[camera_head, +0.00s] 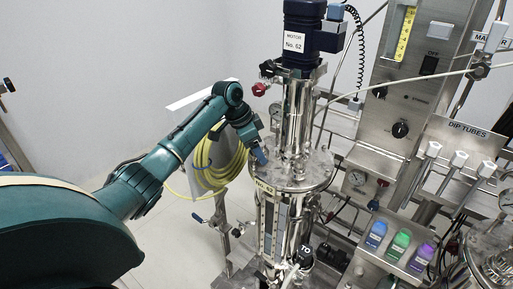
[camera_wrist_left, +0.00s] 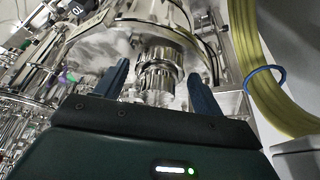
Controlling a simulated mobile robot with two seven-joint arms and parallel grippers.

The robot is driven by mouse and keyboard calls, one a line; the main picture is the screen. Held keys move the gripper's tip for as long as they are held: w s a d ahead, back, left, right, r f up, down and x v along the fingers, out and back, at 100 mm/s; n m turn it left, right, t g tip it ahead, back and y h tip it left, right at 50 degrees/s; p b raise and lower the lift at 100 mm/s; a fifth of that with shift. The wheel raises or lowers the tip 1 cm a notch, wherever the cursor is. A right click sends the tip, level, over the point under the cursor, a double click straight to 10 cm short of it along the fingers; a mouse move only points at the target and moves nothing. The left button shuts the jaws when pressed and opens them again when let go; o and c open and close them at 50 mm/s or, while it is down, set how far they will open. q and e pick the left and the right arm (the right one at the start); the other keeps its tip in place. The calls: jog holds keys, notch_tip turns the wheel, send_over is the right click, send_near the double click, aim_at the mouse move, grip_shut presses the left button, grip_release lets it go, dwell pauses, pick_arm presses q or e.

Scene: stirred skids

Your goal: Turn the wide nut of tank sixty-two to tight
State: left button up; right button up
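Tank sixty-two (camera_head: 292,172) stands upright in the middle of the head view, with a "No. 62" label on its rim and its motor (camera_head: 303,35) on top. My left gripper (camera_head: 259,156) is over the left edge of its steel lid. In the left wrist view my left gripper (camera_wrist_left: 158,82) is open, its two blue fingers apart. A ridged, shiny metal nut (camera_wrist_left: 157,82) shows between the fingers, with another ridged metal part behind it. I cannot tell whether the fingers touch it or which ridged part is the wide nut. In the head view my gripper hides this spot. My right gripper is not in view.
A yellow hose coil (camera_head: 218,160) hangs just behind my left forearm; it also shows in the left wrist view (camera_wrist_left: 262,75). A control panel (camera_head: 415,85) and a shelf with blue, green and purple bottles (camera_head: 399,245) stand right. Bare floor lies left.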

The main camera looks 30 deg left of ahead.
pick_arm(q)
jog(key=shift+o, duration=0.5)
jog(key=shift+s+a+r, duration=0.1)
jog(key=shift+r, duration=0.2)
jog(key=b+v, duration=0.1)
jog(key=v, duration=1.1)
jog(key=shift+r+b, duration=0.2)
jog(key=shift+b, duration=0.1)
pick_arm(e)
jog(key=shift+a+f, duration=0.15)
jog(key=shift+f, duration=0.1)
pick_arm(q)
jog(key=shift+o, duration=0.2)
jog(key=shift+s+a, duration=0.1)
